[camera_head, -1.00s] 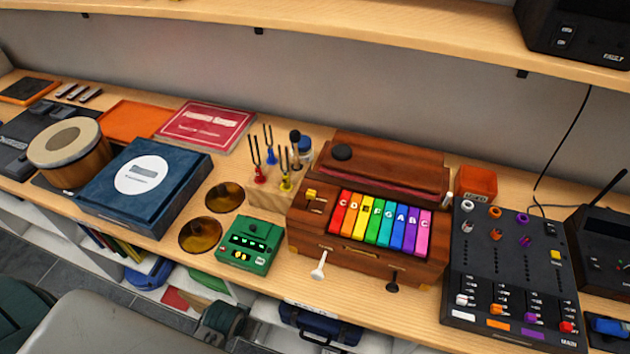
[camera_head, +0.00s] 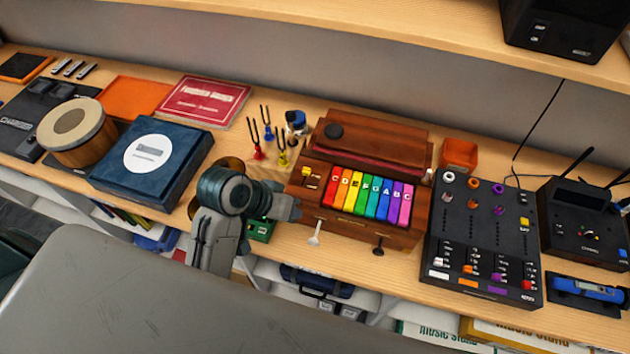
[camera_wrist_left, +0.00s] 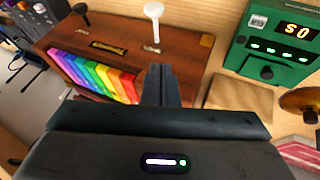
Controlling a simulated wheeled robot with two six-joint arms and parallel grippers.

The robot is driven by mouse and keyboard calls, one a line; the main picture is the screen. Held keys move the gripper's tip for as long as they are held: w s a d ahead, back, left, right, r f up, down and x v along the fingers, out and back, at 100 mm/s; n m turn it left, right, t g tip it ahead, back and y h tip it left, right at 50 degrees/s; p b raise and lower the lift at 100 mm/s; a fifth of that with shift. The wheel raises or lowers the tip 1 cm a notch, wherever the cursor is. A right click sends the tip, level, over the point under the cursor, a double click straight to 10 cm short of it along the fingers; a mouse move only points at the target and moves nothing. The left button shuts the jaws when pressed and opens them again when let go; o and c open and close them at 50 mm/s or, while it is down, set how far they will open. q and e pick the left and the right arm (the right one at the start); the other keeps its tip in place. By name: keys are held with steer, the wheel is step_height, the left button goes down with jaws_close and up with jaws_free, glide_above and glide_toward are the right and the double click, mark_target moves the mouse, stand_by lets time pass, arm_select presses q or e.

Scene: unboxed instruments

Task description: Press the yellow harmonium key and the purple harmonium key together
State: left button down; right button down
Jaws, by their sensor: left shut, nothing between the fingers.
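The wooden harmonium (camera_head: 345,226) has a row of coloured keys. The yellow key (camera_head: 352,191) is third from the left, after red and orange. The purple key (camera_head: 395,205) is near the right end, just left of the pink key. My left gripper (camera_head: 296,209) is shut and empty, at the harmonium's left front corner, left of the keys. In the left wrist view its closed fingertips (camera_wrist_left: 161,72) show beside the red end of the row. I cannot tell whether they touch the case. No key looks clearly pressed. My right gripper is not in view.
A white knob (camera_head: 314,238) and a black knob (camera_head: 379,248) stick out of the harmonium's front. The green box (camera_head: 262,230) is partly hidden behind my left arm. Tuning forks (camera_head: 267,135) stand behind. A black mixer (camera_head: 484,240) stands close on the right.

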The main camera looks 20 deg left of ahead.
arm_select(q)
steer(key=m+h, duration=0.1)
steer(key=h, duration=0.1)
glide_toward(343, 189)
steer(key=s, duration=0.3)
steer(key=shift+w+d+f, duration=0.25)
steer(key=shift+d+f, duration=0.1)
steer(key=shift+d, duration=0.25)
steer(key=shift+w+d+f, duration=0.2)
steer(key=shift+d+f, duration=0.15)
steer(key=shift+d, duration=0.3)
steer(key=shift+w+d+f, duration=0.25)
steer(key=shift+d+f, duration=0.05)
steer(key=shift+d, duration=0.3)
steer(key=shift+a, duration=0.15)
steer(key=shift+f, duration=0.1)
